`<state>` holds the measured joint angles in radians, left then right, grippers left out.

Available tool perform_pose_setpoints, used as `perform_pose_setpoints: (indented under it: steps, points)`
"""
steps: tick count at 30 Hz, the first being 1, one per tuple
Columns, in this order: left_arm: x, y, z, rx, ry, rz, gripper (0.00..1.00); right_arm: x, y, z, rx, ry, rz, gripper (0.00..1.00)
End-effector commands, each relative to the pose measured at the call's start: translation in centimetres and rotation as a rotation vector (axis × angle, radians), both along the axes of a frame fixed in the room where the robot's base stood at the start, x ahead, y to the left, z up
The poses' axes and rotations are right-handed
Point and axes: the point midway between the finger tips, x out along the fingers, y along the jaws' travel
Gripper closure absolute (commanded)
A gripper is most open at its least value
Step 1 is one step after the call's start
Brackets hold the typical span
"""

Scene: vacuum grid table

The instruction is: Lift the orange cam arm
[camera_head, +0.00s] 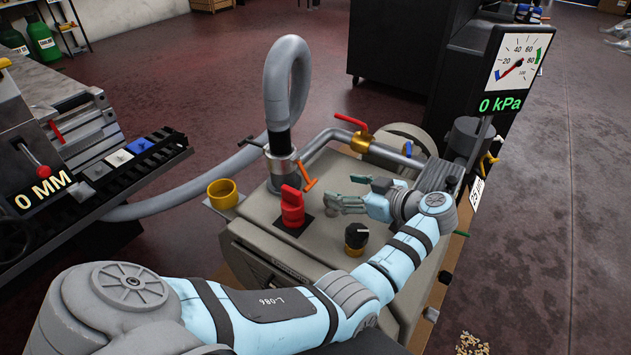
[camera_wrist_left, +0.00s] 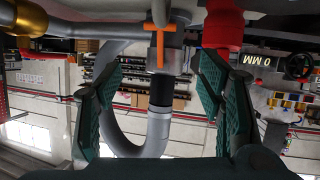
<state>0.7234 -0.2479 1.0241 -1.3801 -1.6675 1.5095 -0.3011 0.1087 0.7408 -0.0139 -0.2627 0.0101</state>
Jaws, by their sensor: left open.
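The orange cam arm (camera_head: 308,177) is a small lever on the metal coupling (camera_head: 282,163) at the base of the grey hose, on top of the machine. In the left wrist view the cam arm (camera_wrist_left: 159,46) shows as an orange cross shape against the coupling, between the fingers in the picture. My left gripper (camera_head: 343,193) is open and empty, to the right of the cam arm and apart from it, its fingers pointing left. The open fingers also show in the left wrist view (camera_wrist_left: 145,90). My right gripper is not in view.
A red knob (camera_head: 292,207) stands close in front of the cam arm. A black knob (camera_head: 356,236) is nearer me. A metal pipe with a red-handled brass valve (camera_head: 361,141) runs behind the gripper. A yellow cup (camera_head: 223,192) sits at the left, and a gauge reads 0 kPa (camera_head: 519,66).

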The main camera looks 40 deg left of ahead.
Motion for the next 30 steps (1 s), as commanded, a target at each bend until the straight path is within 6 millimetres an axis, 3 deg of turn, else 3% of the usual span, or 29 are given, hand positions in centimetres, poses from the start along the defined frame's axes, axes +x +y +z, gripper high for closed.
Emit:
perform_pose_setpoints:
  steps: [9, 15, 25, 30]
  points:
    - [0.7, 8.0, -3.5, 0.002, 0.002, 0.001, 0.39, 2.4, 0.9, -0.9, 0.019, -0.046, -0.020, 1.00]
    - [1.1, 11.5, -4.9, 0.001, 0.001, 0.001, 0.39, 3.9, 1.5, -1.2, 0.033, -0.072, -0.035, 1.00]
    - [1.1, 12.3, -5.0, -0.001, 0.002, 0.001, 0.40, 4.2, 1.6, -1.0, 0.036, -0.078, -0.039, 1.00]
    - [1.1, 12.3, -5.0, -0.001, 0.001, 0.000, 0.67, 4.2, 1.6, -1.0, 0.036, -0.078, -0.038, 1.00]
